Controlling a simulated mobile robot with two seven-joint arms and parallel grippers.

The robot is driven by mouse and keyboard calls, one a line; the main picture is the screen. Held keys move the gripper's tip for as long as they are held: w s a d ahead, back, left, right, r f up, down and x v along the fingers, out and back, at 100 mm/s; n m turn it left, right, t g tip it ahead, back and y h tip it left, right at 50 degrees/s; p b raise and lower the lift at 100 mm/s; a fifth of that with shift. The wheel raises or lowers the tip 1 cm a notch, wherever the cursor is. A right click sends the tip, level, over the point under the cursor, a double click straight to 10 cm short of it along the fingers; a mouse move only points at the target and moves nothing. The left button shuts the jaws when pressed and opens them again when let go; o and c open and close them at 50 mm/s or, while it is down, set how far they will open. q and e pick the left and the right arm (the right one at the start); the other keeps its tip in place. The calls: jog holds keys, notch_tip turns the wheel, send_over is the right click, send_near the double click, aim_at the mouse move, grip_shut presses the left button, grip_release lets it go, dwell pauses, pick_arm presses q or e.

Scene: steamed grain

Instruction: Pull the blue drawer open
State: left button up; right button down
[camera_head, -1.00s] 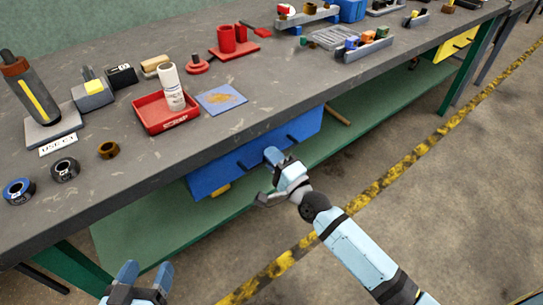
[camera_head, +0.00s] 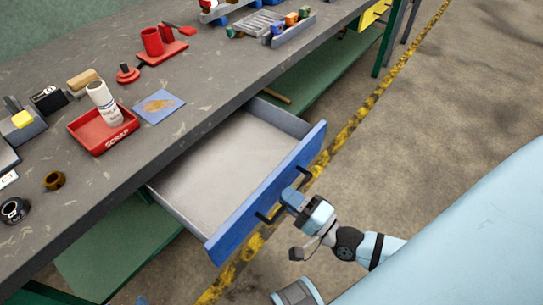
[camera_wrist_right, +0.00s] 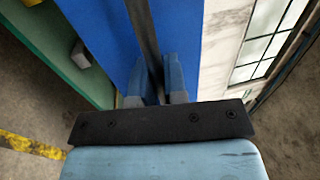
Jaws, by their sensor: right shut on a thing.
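The blue drawer (camera_head: 236,222) stands pulled out from under the workbench, and its pale inside (camera_head: 225,160) shows empty. Its black handle (camera_head: 264,217) is on the blue front, partly hidden by my right gripper. My right gripper (camera_head: 289,201) is shut on the handle, in front of the drawer. In the right wrist view, the handle bar (camera_wrist_right: 143,30) runs between the two blue fingers (camera_wrist_right: 160,82), against the blue front (camera_wrist_right: 95,35). Only a small blue tip of my left gripper (camera_head: 142,300) shows at the bottom edge, so its jaws are hidden.
The grey workbench (camera_head: 215,85) holds a red scrap tray (camera_head: 88,136) with a white bottle (camera_head: 104,104), a blue plate (camera_head: 160,106) and red parts. A green shelf (camera_head: 120,250) lies below. The floor to the right is clear apart from my arm.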

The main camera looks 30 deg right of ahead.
jog(key=shift+s+d, duration=0.2)
jog(key=shift+s, duration=0.4)
jog(key=c, duration=1.2)
grip_release()
